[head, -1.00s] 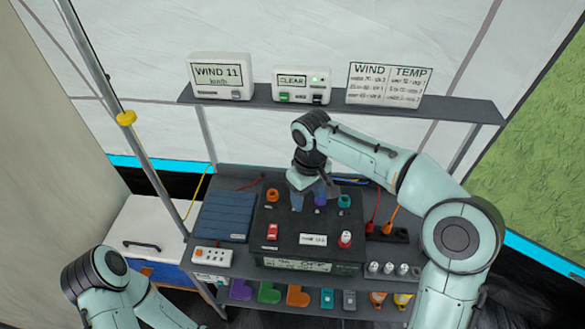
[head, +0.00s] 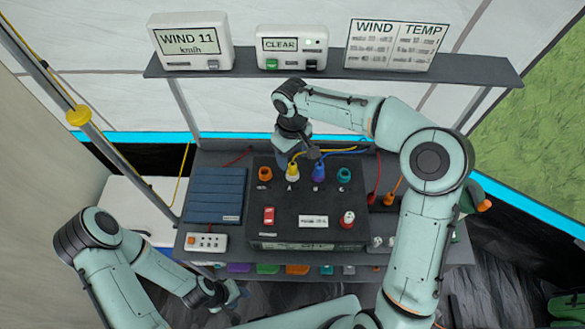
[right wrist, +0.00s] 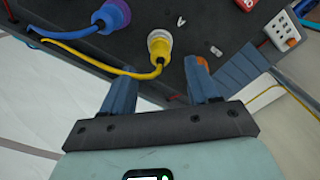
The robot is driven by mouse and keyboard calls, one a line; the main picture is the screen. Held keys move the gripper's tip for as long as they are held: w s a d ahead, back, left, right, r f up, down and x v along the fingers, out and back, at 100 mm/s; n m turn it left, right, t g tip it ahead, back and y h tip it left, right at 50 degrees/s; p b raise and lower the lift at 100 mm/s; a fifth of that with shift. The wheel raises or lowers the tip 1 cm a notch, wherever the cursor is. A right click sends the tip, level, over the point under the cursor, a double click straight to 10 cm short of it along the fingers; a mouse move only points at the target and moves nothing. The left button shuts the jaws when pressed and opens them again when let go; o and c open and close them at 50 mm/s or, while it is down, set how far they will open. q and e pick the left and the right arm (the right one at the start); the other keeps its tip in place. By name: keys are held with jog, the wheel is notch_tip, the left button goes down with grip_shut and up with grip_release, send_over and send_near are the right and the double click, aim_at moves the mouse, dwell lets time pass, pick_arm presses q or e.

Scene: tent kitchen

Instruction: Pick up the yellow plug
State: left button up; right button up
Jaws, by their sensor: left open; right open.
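The yellow plug (head: 292,172) stands on the top of a black panel box (head: 308,240), in the row of coloured plugs and sockets. A yellow cable leaves its top. In the right wrist view the yellow plug (right wrist: 160,44) is beyond my fingertips, roughly in line with the gap between them. My right gripper (head: 300,150) is open and empty, just behind and above the plug; it also shows in the right wrist view (right wrist: 160,82). My left gripper (head: 228,293) is low at the front left, away from the box, and open; its fingers are small and partly hidden.
A red switch (head: 269,215) and red-white knob (head: 347,219) are nearer the front. A shelf (head: 330,72) with displays hangs behind.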

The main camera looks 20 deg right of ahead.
aim_at(293, 166)
jog(key=f, duration=0.5)
jog(key=shift+s+d+f, duration=0.1)
jog(key=shift+s+f, duration=0.05)
jog(key=shift+s, duration=0.05)
grip_shut()
